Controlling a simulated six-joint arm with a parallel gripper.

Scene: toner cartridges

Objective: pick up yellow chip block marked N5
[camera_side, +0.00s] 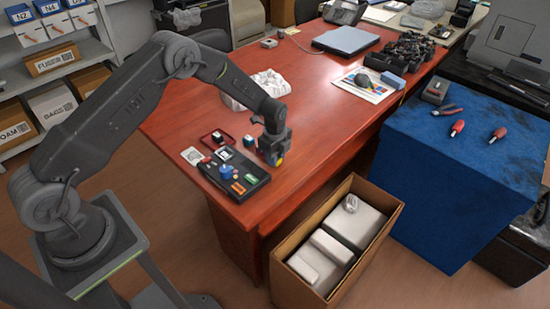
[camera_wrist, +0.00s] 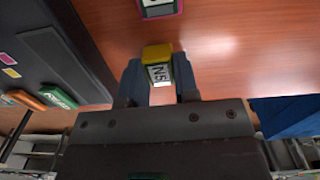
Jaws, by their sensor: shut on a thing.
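The yellow chip block marked N5 (camera_wrist: 157,58) is between the two fingers of my gripper (camera_wrist: 160,85) in the wrist view. Its white label faces the camera. In the side view my gripper (camera_side: 274,158) is at the right of the black tray, with a bit of the yellow block (camera_side: 279,162) showing at its lower end. My gripper is shut on the block. I cannot tell how far the block is above the table.
The black tray (camera_side: 246,190) holds several small coloured blocks. A block with a pink edge (camera_wrist: 158,8) is at the top of the wrist view. An open cardboard box (camera_side: 283,284) stands below the table's front edge.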

